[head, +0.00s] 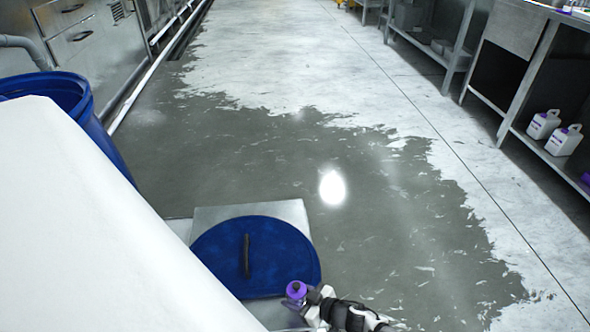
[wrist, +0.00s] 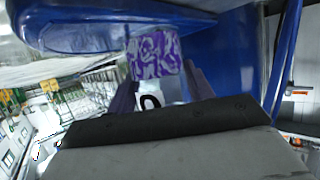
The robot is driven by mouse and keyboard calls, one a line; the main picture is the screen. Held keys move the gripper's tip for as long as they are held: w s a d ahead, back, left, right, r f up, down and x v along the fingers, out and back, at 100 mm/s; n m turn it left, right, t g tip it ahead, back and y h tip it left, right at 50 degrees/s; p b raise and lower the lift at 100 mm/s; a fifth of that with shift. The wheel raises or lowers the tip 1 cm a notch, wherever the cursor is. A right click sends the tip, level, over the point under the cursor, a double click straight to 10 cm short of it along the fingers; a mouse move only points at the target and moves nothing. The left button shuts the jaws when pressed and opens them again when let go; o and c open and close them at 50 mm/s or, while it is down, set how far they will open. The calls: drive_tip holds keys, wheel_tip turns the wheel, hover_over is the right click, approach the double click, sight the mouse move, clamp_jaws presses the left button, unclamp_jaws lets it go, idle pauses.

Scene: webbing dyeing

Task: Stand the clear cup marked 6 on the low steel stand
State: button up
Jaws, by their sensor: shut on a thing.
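My gripper (head: 309,297) is at the bottom of the head view, shut on a small cup (head: 296,289) with a purple top. In the wrist view, the fingers (wrist: 160,90) are on either side of the cup, which has a purple-and-white patterned part (wrist: 154,55). Below that is a pale part with a dark mark (wrist: 150,102), partly hidden by my gripper; I cannot read it surely as a 6. A low, flat steel surface (head: 290,212), possibly the stand, shows around a round blue lid with a dark handle (head: 215,262). The cup is near the lid's lower right edge; contact is unclear.
An open blue drum (head: 112,150) stands at the left, partly hidden by a large white surface in front. Steel shelving (head: 510,100) with white purple-capped jugs (head: 562,140) is at the right. The partly wet floor (head: 380,220) between is clear.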

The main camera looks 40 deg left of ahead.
wheel_tip(320, 180, down, 8)
drive_tip(key=shift+r+b, duration=0.25)
drive_tip(key=shift+b, duration=0.8)
drive_tip(key=shift+f, duration=0.1)
drive_tip(key=o, duration=1.1)
drive_tip(key=shift+d+r, duration=0.1)
drive_tip(key=shift+r, duration=0.1)
drive_tip(key=p+v, duration=0.2)
drive_tip(key=v, duration=0.9)
drive_tip(key=shift+w+d, duration=0.1)
drive_tip(key=shift+d, duration=0.3)
drive_tip(key=shift+r+p, duration=0.15)
drive_tip(key=shift+p, duration=0.15)
